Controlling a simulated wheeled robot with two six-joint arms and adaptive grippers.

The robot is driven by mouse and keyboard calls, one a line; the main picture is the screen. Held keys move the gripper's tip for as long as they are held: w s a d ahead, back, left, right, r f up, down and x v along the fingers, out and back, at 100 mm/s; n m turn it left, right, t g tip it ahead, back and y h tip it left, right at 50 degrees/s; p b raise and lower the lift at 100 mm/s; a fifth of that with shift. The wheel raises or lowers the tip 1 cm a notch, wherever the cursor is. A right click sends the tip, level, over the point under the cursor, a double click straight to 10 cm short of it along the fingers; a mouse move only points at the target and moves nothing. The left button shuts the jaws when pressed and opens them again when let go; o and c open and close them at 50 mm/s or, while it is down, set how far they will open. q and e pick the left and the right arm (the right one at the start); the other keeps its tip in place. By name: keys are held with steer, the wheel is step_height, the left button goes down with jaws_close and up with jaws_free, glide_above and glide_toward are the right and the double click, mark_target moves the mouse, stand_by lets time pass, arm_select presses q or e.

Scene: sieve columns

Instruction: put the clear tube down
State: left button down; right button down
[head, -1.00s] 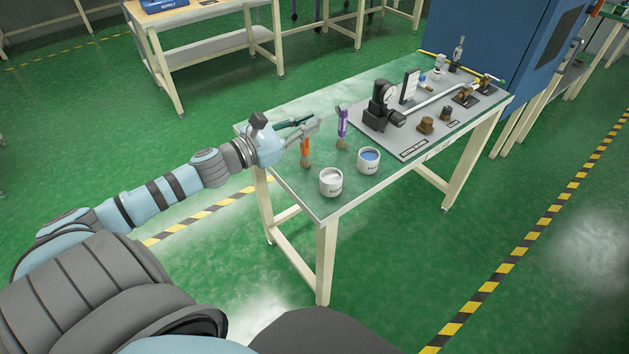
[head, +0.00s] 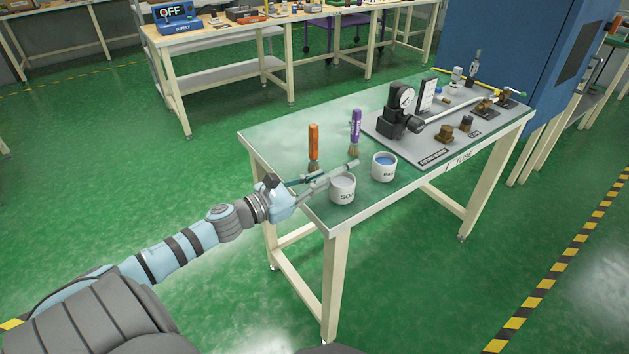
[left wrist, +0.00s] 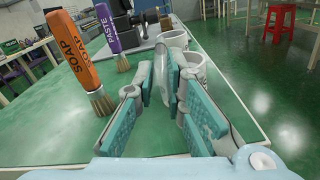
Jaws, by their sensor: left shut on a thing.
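My left gripper (head: 335,173) is over the near left end of the green table, beside the SOAP cup (head: 342,190). In the left wrist view its teal-padded fingers are closed on a clear tube (left wrist: 163,76), a pale see-through shape pointing away from the wrist. In the head view the tube is hard to make out against the fingers. I cannot tell whether it touches the table. My right gripper is not in view.
An orange SOAP brush (head: 313,146) and a purple PASTE brush (head: 355,130) stand upright behind the gripper. The PASTE cup (head: 384,167) is to the right. The table's left part (head: 275,135) is clear.

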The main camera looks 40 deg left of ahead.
arm_select(q)
steer(key=shift+f, duration=0.2)
steer(key=c, duration=1.7)
jaws_free()
steer(key=shift+o, duration=0.2)
